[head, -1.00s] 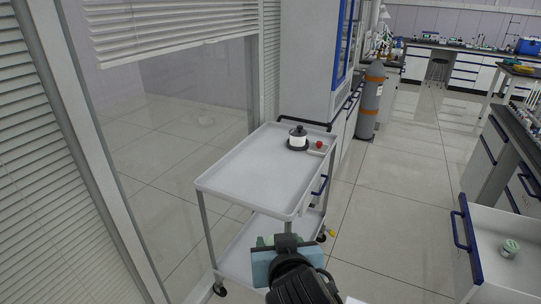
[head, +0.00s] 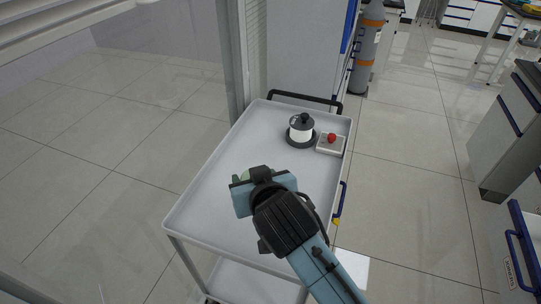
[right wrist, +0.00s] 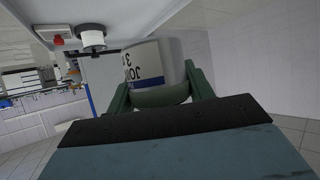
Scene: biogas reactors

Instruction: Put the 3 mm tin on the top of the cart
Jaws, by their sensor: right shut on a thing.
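My right gripper (head: 243,178) is over the near part of the cart's top (head: 205,195) in the head view. It is shut on a tin, which the gripper mostly hides there. In the right wrist view the white tin (right wrist: 148,64) sits between the two green fingers of this gripper (right wrist: 160,88). Its label shows part of some dark lettering and a "3", and a blue band. I cannot tell how high the tin is above the tray surface. My left gripper is not in view.
A black and white round device (head: 301,131) and a small box with a red knob (head: 331,142) stand at the far right of the cart's top. The tray's left and middle are clear. A glass wall is at the left. An open drawer (head: 522,240) is at the right edge.

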